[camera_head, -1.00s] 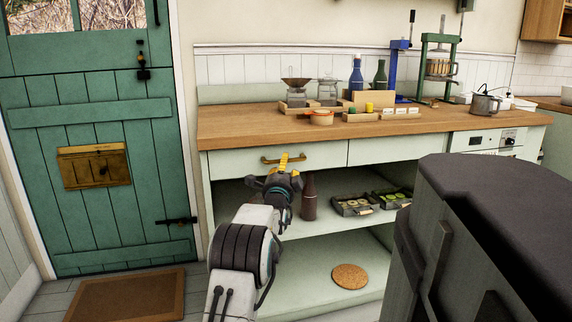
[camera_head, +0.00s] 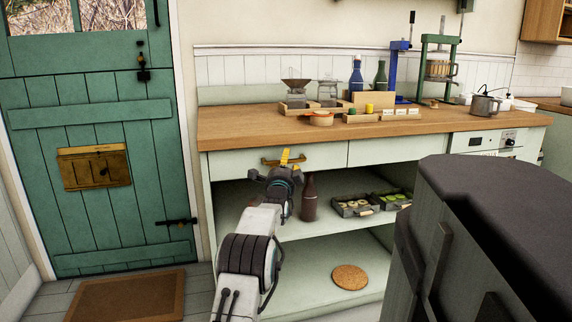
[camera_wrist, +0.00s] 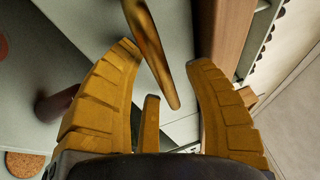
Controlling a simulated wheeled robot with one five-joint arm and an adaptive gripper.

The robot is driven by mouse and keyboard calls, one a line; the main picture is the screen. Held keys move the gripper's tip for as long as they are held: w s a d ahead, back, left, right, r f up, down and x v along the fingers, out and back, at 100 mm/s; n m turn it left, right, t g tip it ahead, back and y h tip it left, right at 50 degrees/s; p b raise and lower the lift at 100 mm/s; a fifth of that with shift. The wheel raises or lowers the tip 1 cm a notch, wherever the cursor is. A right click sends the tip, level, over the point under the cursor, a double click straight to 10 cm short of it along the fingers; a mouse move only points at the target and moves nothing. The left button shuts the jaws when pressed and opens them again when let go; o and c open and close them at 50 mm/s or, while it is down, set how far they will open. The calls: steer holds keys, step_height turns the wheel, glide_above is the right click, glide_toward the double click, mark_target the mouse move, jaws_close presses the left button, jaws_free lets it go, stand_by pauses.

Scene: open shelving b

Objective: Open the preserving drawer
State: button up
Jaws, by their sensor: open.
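The left drawer (camera_head: 232,163) under the wooden worktop is pale green and closed, flush with the front beside it. Its brass bar handle (camera_head: 269,160) is partly hidden by my gripper (camera_head: 288,158) in the head view.
The wooden worktop (camera_head: 240,131) overhangs just above the drawer. Below, a brown bottle (camera_head: 309,200) stands on the open shelf right of my arm, beside trays (camera_head: 352,207) of small items. A round cork mat (camera_head: 349,278) lies on the lower shelf.

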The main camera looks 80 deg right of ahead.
jaws_close()
stand_by(0.3)
steer(key=shift+p, duration=0.3)
